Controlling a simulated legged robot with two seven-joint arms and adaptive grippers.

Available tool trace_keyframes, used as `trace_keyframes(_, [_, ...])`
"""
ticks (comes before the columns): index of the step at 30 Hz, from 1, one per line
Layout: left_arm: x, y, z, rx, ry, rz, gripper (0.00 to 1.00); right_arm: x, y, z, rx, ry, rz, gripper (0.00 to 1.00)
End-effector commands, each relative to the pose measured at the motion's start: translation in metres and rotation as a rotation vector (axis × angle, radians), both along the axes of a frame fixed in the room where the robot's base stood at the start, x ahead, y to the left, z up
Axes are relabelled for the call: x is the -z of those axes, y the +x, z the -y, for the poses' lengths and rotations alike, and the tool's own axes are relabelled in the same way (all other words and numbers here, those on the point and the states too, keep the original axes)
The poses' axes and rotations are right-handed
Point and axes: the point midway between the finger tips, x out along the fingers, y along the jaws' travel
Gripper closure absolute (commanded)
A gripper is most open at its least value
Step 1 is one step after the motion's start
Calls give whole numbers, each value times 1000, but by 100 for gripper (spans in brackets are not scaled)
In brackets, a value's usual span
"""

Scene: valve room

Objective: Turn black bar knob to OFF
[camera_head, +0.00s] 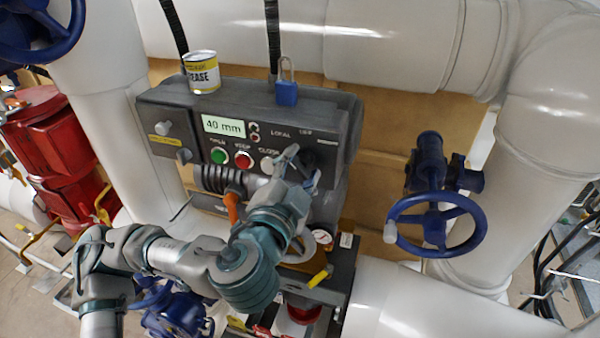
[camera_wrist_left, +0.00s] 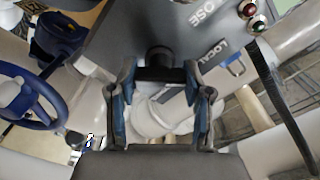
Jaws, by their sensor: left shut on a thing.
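The black bar knob (camera_wrist_left: 160,58) sits on the grey control box (camera_head: 341,122), near its right end under the "LOCAL" lettering. In the left wrist view its dark bar lies crosswise between the two fingers of my left gripper (camera_wrist_left: 160,75). The gripper is shut on the knob. In the head view my left gripper (camera_head: 298,160) reaches up to the box face and hides much of the knob. The wording right of "LOCAL" is too small to read, so I cannot tell the knob's exact setting. My right gripper is in neither view.
The box has a "40 mm" display (camera_head: 223,126), a green button (camera_head: 219,156) and a red button (camera_head: 243,159). A grease can (camera_head: 201,72) and a blue padlock (camera_head: 287,92) are at its top. A blue handwheel (camera_head: 436,223) stands right, with white pipes around.

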Motion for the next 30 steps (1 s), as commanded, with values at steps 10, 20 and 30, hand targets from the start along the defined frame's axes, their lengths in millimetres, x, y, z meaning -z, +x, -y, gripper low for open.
trace_keyframes(10, [9, 2, 1, -2, 318, 82, 85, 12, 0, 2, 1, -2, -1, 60])
trace_keyframes(20, [7, 2, 0, -3, 551, 158, 85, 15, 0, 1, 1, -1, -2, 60])
trace_keyframes(30, [7, 2, 0, -3, 666, 195, 85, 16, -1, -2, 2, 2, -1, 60])
